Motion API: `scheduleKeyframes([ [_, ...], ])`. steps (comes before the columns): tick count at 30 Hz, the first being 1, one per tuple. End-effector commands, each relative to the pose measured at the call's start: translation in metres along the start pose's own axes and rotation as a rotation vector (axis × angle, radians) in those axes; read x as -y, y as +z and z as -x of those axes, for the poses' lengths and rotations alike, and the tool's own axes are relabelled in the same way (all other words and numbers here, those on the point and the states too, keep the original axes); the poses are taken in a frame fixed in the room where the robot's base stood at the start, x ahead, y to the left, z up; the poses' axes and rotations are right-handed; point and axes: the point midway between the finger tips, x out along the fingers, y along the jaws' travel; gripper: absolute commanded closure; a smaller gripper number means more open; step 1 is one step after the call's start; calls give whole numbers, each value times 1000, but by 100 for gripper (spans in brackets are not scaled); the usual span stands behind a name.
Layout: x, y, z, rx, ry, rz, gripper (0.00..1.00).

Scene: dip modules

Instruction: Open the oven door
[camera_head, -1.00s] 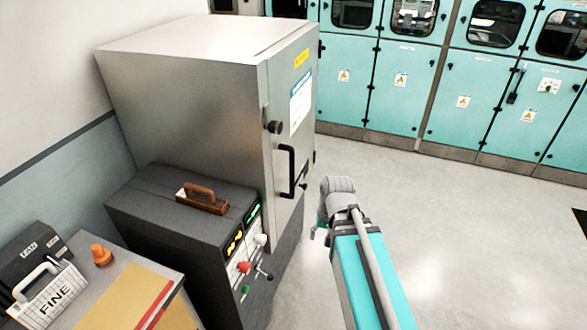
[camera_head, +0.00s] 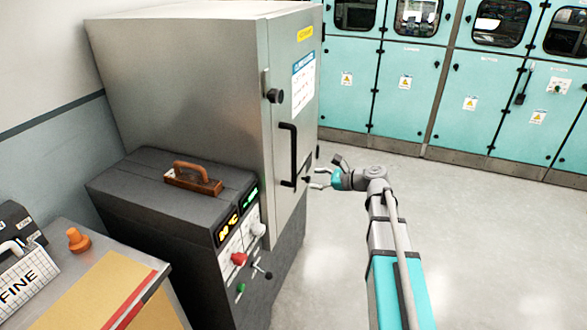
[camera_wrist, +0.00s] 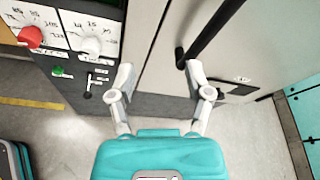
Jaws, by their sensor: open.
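The oven (camera_head: 190,85) is a tall grey metal cabinet at the left in the head view. Its door (camera_head: 308,140) is shut and has a black vertical bar handle (camera_head: 292,155) and a round black knob (camera_head: 275,96). My gripper (camera_head: 318,179) is just right of the handle's lower end, with its fingers apart and empty. In the wrist view the handle (camera_wrist: 207,38) rises beyond the right fingertip of my gripper (camera_wrist: 158,82). The handle's lower end is close to that fingertip; I cannot tell whether they touch.
A dark control box (camera_head: 165,215) with knobs and levers sits left of the door, a wooden-handled block (camera_head: 193,182) on top. A bench (camera_head: 60,290) is at lower left. Turquoise cabinets (camera_head: 405,110) line the back. The floor (camera_head: 470,230) at right is clear.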

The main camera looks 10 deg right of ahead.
Motion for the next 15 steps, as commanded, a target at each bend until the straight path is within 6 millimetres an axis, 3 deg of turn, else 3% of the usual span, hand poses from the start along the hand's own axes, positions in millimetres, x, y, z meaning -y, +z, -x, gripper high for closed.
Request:
scheduleKeyframes([
  [1, 11, -13, 0, 40, -36, -69, 35],
  [7, 45, -20, 12, 189, -133, -303, 35],
  [15, 58, -19, 20, 254, -163, -398, 35],
])
